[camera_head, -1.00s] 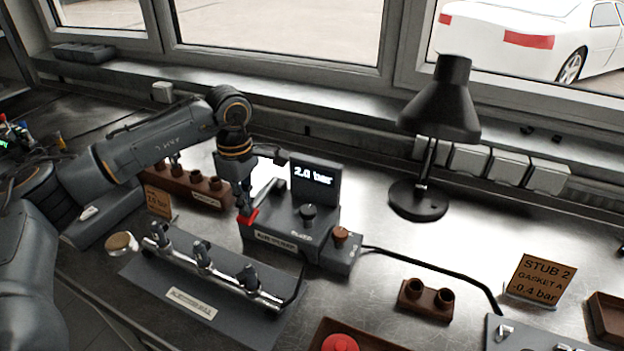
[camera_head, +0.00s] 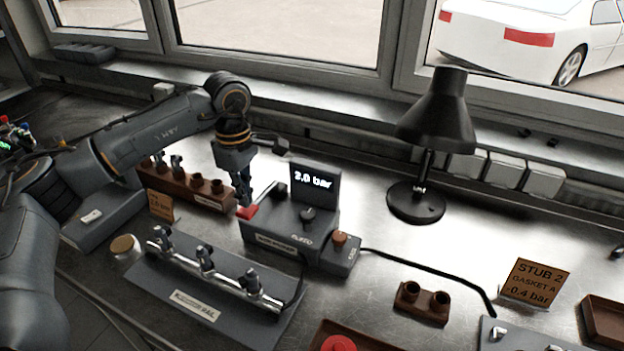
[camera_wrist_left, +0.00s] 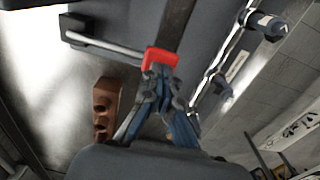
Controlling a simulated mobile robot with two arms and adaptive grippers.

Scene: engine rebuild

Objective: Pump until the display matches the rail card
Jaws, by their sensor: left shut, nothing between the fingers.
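The pump unit (camera_head: 290,240) stands mid-bench. Its display (camera_head: 313,181) reads about 2.0 bar, though the first digit is hard to make out. The pump lever (camera_head: 265,193) extends left from the unit and ends in a red grip (camera_head: 247,212). My left gripper (camera_head: 244,200) points down at this grip, shut and empty. In the left wrist view its fingertips (camera_wrist_left: 161,72) are at the red grip (camera_wrist_left: 161,57); I cannot tell whether they touch. The orange rail card (camera_head: 160,206) stands left, its number too small to read surely. My right gripper is out of view.
The injector rail plate (camera_head: 195,307) lies in front of the pump.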

